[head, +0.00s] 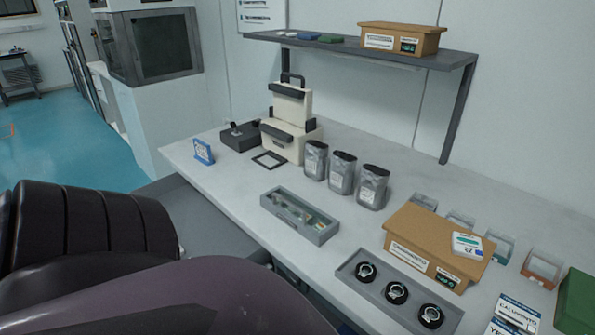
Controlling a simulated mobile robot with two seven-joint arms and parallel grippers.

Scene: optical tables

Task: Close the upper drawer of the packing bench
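The packing bench (232,180) has a long pale top that runs from the middle left to the lower right in the head view. A grey drawer-like part (205,222) juts out from under its front edge at the left. It looks like the upper drawer standing open, but my dark arm links cover its front and handle. How far out it stands cannot be told. Neither of my grippers shows; only large dark links of mine fill the lower left.
On the bench stand a grey tray (272,203) with small parts, several grey pouches (341,174), a cardboard box (406,262), a tray with three black rings (350,267), and cream cases (289,142). A shelf (345,52) hangs above. Teal floor (60,150) is clear at far left.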

